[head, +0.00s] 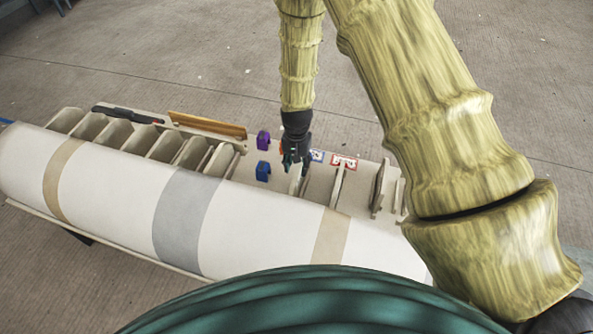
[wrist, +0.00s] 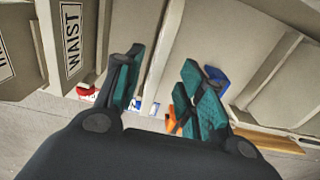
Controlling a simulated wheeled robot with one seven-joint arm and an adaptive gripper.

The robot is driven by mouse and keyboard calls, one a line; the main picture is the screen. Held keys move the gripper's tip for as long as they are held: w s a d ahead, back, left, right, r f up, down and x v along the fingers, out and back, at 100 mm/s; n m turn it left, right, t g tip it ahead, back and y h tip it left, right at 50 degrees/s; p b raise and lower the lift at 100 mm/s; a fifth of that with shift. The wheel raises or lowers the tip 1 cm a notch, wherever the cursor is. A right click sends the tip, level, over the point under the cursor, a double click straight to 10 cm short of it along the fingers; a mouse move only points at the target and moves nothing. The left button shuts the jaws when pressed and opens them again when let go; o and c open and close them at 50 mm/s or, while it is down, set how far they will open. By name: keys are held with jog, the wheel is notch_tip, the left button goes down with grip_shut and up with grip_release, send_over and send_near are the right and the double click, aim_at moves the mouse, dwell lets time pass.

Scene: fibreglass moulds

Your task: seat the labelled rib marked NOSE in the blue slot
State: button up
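My gripper (head: 296,160) points down over the bench behind the white mould. In the wrist view its teal fingers (wrist: 160,85) are apart, with the edge of a pale upright rib (wrist: 162,50) between them and gaps on both sides. No label shows on this rib, and I cannot read NOSE anywhere. A rib marked WAIST (wrist: 72,35) stands to the left in the wrist view. A blue notched block (head: 263,171) sits left of my gripper in the head view; it also shows behind the right finger in the wrist view (wrist: 216,76). I see no rib in it.
The long white mould (head: 120,200) fills the front. Several ribs (head: 114,134) stand in a row at left, others (head: 378,187) at right. A purple block (head: 263,140), a wooden strip (head: 207,125), a blue-edged card (head: 317,156) and a red-edged card (head: 344,161) lie behind.

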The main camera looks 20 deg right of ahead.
notch_tip(320, 180, up, 7)
jog(key=shift+f, duration=0.15)
dwell(0.7)
